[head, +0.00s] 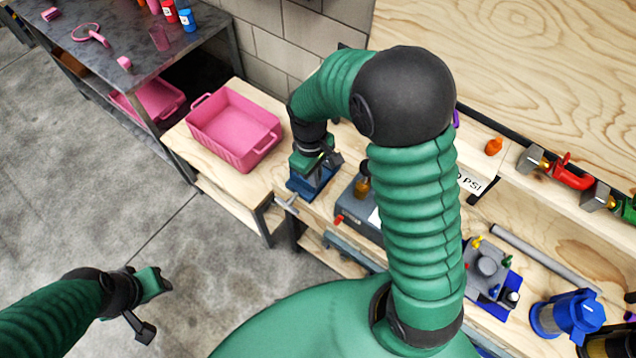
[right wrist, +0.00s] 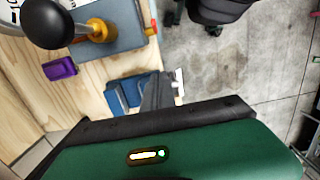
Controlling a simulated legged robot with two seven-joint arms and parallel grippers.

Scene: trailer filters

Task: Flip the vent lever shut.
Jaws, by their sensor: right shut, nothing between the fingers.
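A grey box unit (head: 358,215) stands on the wooden bench, partly behind my right arm. It carries an amber-brass fitting (head: 362,187) and a small red-orange handle (head: 338,219) on its near side. In the right wrist view the brass fitting (right wrist: 100,30) shows with a large black ball knob (right wrist: 48,22) in front, and the orange handle (right wrist: 151,30) at the box edge. I cannot tell which part is the vent lever. My right gripper (head: 328,160) is shut and empty above a blue vise (head: 312,181), left of the box. My left gripper (head: 150,305) hangs over the floor; its jaws are unclear.
A pink bin (head: 232,128) stands on the bench left of the vise. A purple block (right wrist: 60,68) lies near the box. Further right are a grey valve block (head: 485,268), a grey pipe (head: 545,258) and a blue filter housing (head: 568,315). The floor at left is clear.

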